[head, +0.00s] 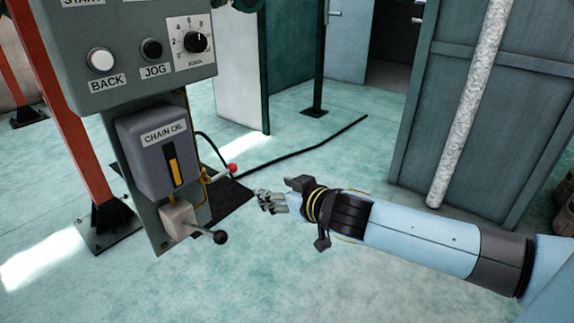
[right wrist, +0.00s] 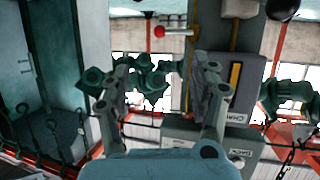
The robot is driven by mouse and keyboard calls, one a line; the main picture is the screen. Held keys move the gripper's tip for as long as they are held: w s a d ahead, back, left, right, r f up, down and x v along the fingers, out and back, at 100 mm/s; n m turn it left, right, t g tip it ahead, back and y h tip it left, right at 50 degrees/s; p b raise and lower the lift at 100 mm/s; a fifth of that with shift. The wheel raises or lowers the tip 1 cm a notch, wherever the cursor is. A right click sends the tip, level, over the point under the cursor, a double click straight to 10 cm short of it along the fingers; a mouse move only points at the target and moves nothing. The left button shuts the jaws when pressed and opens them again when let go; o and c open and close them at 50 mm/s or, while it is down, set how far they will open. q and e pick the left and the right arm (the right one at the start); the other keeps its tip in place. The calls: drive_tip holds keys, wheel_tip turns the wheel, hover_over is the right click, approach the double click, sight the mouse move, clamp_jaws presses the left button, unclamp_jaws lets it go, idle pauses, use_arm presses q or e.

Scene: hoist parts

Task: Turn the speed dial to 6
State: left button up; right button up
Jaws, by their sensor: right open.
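The speed dial (head: 195,42) is a black round knob on a white plate with a printed number scale, at the upper right of the grey control panel (head: 130,85) in the head view. The scale numbers show around the knob, but I cannot clearly read where its pointer stands. My right gripper (head: 260,197) is open and empty, well below and to the right of the dial, apart from the panel. In the right wrist view its two fingers (right wrist: 166,72) are spread with nothing between them. I cannot make out the dial there. My left gripper is not in view.
A BACK button (head: 100,60) and JOG button (head: 151,50) sit left of the dial. Below hang a chain oil box (head: 150,155), a red-tipped lever (head: 231,169) and a black-knobbed lever (head: 220,237). A blue-grey cabinet (head: 480,130) stands right. Open floor lies between.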

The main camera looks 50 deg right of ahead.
drive_tip(key=shift+g, duration=0.4)
drive_tip(key=shift+s+f, duration=0.3)
drive_tip(key=shift+f, duration=0.35)
drive_tip(key=shift+s+f, duration=0.25)
drive_tip(key=shift+f, duration=0.4)
drive_tip(key=shift+s+f, duration=0.3)
drive_tip(key=shift+f, duration=0.35)
drive_tip(key=s+a+f+m+g, duration=0.1)
drive_tip(key=s+f+g, duration=0.2)
drive_tip(key=s+f, duration=0.6)
drive_tip(key=s+a+f+m+g, duration=0.1)
drive_tip(key=s+f+g, duration=0.3)
drive_tip(key=f, duration=0.8)
drive_tip(key=s+a+f+n+g, duration=0.1)
drive_tip(key=s+f, duration=0.3)
drive_tip(key=s, duration=0.5)
drive_tip(key=s+a+f+n+g+y, duration=0.1)
drive_tip(key=s+f, duration=0.4)
drive_tip(key=s, duration=0.5)
drive_tip(key=s+a+f+n+g, duration=0.1)
drive_tip(key=s+a+f+g, duration=0.2)
drive_tip(key=s, duration=0.6)
wheel_tip(320, 180, down, 2)
drive_tip(key=shift+s+a+f+n+y, duration=0.15)
drive_tip(key=shift+a+n+y, duration=0.25)
drive_tip(key=shift+a, duration=0.6)
